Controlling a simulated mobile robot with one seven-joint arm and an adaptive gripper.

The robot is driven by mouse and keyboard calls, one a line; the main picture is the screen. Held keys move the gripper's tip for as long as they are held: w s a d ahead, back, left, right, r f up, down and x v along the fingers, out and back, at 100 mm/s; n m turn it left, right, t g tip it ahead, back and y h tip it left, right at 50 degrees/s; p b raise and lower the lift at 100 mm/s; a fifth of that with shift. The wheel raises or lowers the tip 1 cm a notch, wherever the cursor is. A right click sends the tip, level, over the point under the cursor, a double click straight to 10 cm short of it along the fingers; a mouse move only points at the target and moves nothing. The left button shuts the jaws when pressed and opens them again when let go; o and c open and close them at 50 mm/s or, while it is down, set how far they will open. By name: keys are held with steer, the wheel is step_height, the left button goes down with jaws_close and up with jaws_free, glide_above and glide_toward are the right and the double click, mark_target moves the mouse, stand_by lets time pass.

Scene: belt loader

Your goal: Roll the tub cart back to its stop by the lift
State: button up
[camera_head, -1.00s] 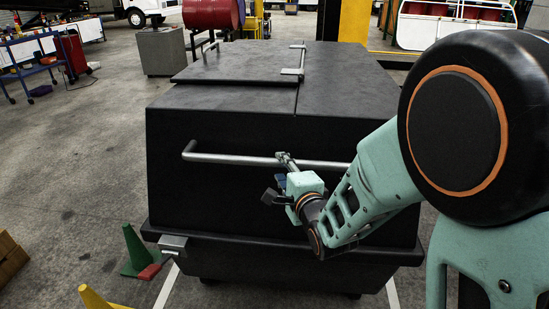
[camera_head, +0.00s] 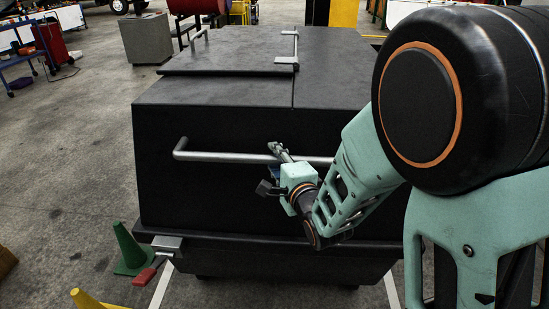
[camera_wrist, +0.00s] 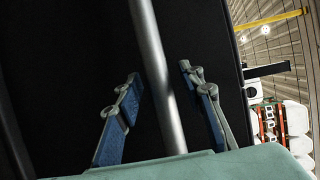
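The tub cart (camera_head: 210,195) is a large black lidded bin straight ahead in the head view. A horizontal grey bar handle (camera_head: 222,157) runs across its near face, and it also crosses the wrist view (camera_wrist: 155,70). My gripper (camera_head: 279,150) is at the handle's right half. In the wrist view my gripper's fingers (camera_wrist: 160,92) stand on either side of the bar, with a gap on both sides, so it is open around it. A red-tipped lever (camera_head: 144,276) shows below a grey bracket (camera_head: 166,243) at the cart's lower left. I cannot identify the stop.
A green cone (camera_head: 130,250) stands close to the cart's lower left, with a yellow cone (camera_head: 88,301) nearer me. White floor lines (camera_head: 161,287) flank the cart. A grey block (camera_head: 147,40) and red drum (camera_head: 196,5) are behind. The floor at left is mostly clear.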

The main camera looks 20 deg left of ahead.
steer(key=shift+c, duration=0.2)
jaws_close()
